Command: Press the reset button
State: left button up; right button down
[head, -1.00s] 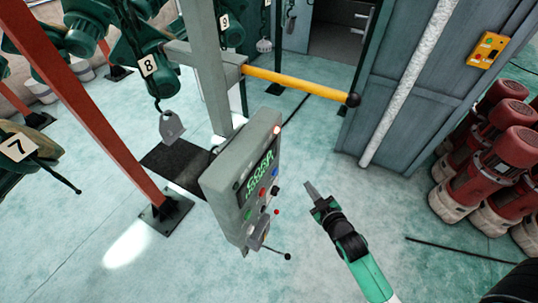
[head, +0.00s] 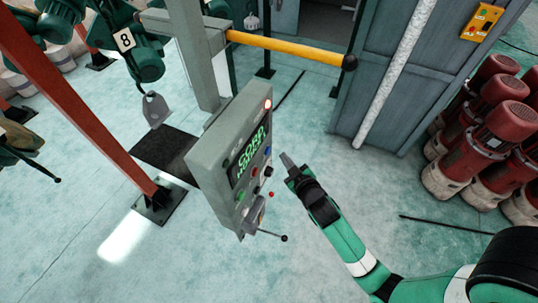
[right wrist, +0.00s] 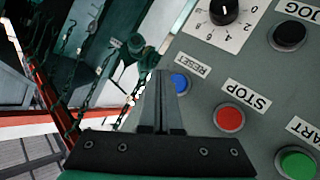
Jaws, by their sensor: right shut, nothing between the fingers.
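The reset button is a small blue button (right wrist: 180,83) under an upside-down RESET label in the right wrist view. It sits on a grey control box (head: 205,155), where it shows as a tiny blue dot (head: 267,151) in the head view. My right gripper (head: 286,159) is shut and empty, its tips pointing at the box's button face from the right. A small gap shows there. In the right wrist view the shut fingertips (right wrist: 161,78) appear just left of the blue button, partly overlapping its edge. My left gripper is not in view.
A red STOP button (right wrist: 229,118), a green START button (right wrist: 297,163), a black JOG button (right wrist: 290,33) and a dial (right wrist: 224,10) surround it. A yellow bar (head: 285,48) extends behind the box. Red motors (head: 470,150) stand right. Floor below my right arm is open.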

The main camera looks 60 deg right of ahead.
aim_at(268, 151)
jog(key=shift+w+a, duration=0.15)
jog(key=shift+w, duration=0.95)
jog(key=shift+w+b, duration=0.15)
jog(key=shift+b, duration=0.2)
dwell(0.9)
jog(key=shift+w, duration=0.25)
jog(key=shift+w, duration=0.45)
dwell(0.5)
jog(key=shift+s, duration=0.8)
